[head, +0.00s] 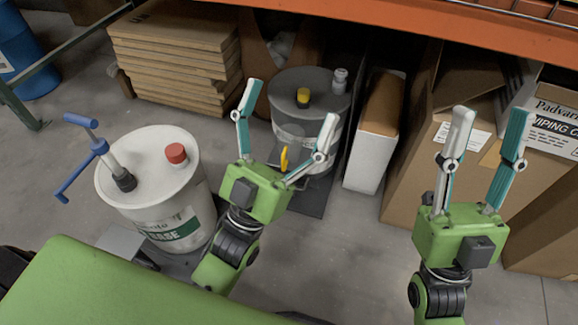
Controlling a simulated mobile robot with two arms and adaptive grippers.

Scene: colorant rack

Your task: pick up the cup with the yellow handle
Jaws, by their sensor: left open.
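A small upright yellow piece (284,159), which looks like the cup's handle, shows low between the fingers of my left gripper (291,102). The cup's body is hard to make out against the dark surroundings and is partly hidden by the gripper. My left gripper is open, its fingers spread wide toward the grey drum (290,84) behind the yellow piece. I cannot tell whether a finger touches the cup. My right gripper (492,114) is open and empty, in front of the cardboard boxes at the right.
A white drum (133,190) with a red cap and blue-handled pump stands at the left. A white-sided box (368,160) and large cardboard boxes (425,170) stand to the right. An orange shelf beam (430,25) crosses above.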

